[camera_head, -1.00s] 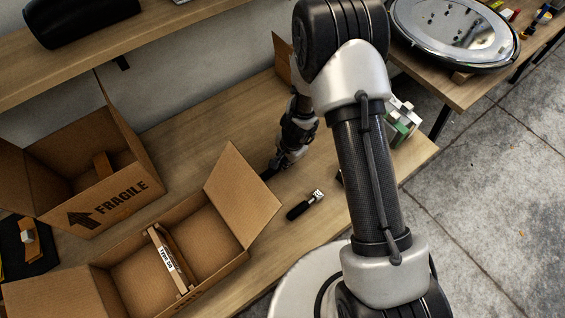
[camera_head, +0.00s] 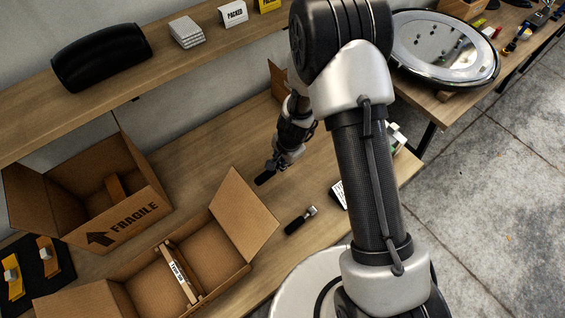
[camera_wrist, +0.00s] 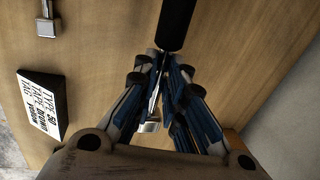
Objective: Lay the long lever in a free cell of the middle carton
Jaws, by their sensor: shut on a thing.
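My gripper (camera_head: 275,166) is shut on a lever with a black handle (camera_head: 264,179), which I take as the long lever. In the wrist view the handle (camera_wrist: 176,24) points away from the fingers (camera_wrist: 160,85), and a metal end shows between them. The gripper is over the bench, behind and right of an open carton (camera_head: 246,217) with a labelled divider (camera_head: 178,273). This looks like the middle carton; its right cell (camera_head: 212,250) looks empty, and the left cell is partly hidden by walls. A second black-handled lever (camera_head: 300,220) lies on the bench.
A FRAGILE carton (camera_head: 130,227) stands at left, holding a brown piece. A carton flap (camera_head: 280,80) shows behind my arm. A label card (camera_wrist: 42,102) stands on the bench. A shelf (camera_head: 160,72) runs above the back. The bench between gripper and cartons is clear.

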